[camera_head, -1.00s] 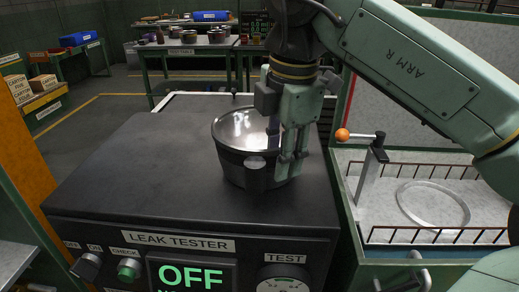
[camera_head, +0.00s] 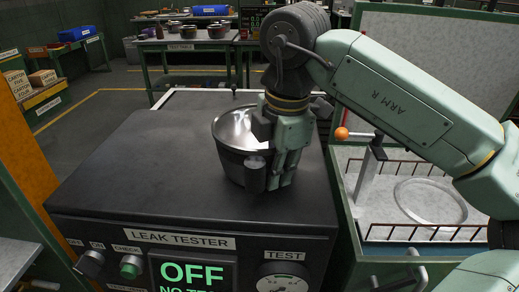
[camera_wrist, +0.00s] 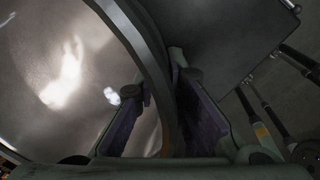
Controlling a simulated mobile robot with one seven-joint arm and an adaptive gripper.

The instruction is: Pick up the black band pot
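A dark grey metal pot (camera_head: 230,160) with a shiny inside stands on top of the leak tester (camera_head: 140,185). My gripper (camera_head: 272,165) points down at the pot's right-hand side. In the wrist view the pot's curved wall (camera_wrist: 160,60) passes between my two fingers (camera_wrist: 162,95). One finger is inside the pot and the other is outside. The fingertips appear to meet the wall on both sides. The gripper hides part of the pot's right side and rim. No distinct band colour shows clearly. The pot looks at or very near the tester's top; any small gap under it is unclear.
An orange-knobbed lever (camera_head: 342,133) and a railed basin with a ring (camera_head: 430,200) stand just right of the tester. A far table (camera_head: 185,48) holds several pots. The tester's left top is clear.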

